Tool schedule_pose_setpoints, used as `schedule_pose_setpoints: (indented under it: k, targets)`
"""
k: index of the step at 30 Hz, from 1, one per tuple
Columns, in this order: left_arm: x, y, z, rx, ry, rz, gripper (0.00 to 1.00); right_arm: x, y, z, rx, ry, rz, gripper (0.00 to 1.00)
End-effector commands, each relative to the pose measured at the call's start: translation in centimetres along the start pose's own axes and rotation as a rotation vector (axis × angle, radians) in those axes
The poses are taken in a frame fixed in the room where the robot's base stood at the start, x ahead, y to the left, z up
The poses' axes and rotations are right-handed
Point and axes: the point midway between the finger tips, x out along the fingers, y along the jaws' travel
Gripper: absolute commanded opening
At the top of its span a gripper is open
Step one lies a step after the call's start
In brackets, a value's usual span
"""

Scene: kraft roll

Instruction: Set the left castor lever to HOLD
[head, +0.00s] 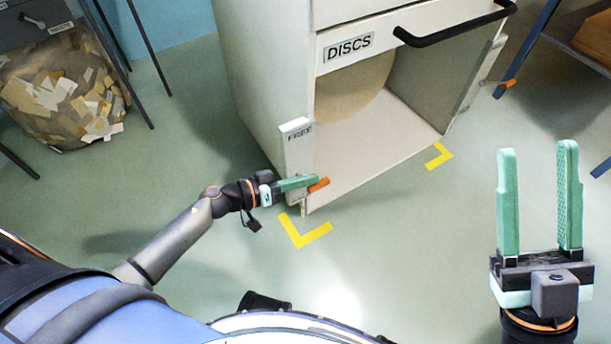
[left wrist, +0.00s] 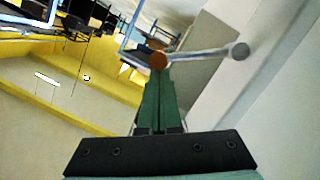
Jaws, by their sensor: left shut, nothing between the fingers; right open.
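The left castor lever (head: 319,185) has an orange tip and sits at the lower left front corner of the white cabinet. A plate marked FREE (head: 297,135) is just above it. My left gripper (head: 312,181) is shut and empty, its green fingertips right at the orange tip. In the left wrist view the lever's orange knob (left wrist: 158,61) is just beyond the closed fingertips, and its grey rod (left wrist: 200,53) runs right to a pivot. I cannot tell whether they touch. My right gripper (head: 538,155) is open and empty at the right, away from the cabinet.
The white cabinet (head: 262,75) has a DISCS label, a black handle (head: 455,27) and an open bay with a large tan disc. Another orange-tipped lever (head: 498,84) is at its right side. Yellow corner marks (head: 303,236) lie on the floor. A scrap bag (head: 62,88) stands at left.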

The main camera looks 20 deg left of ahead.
Motion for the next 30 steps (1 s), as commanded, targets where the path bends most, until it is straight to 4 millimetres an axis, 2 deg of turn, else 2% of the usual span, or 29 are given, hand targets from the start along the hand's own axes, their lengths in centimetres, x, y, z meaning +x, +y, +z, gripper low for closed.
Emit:
schedule_pose_setpoints:
  k: [17,23,30]
  targets:
    - [0.2,0.4,1.1,0.104,-0.002,-0.027,0.0,0.8,0.5,-0.9,-0.014,0.008,0.005,0.5]
    - [0.5,0.6,2.2,0.219,-0.002,-0.057,0.0,1.4,0.8,-1.5,-0.028,0.013,0.006,0.5]
    - [1.1,0.3,4.6,0.433,-0.002,-0.111,0.0,1.3,1.0,-1.5,-0.036,0.013,0.014,0.5]
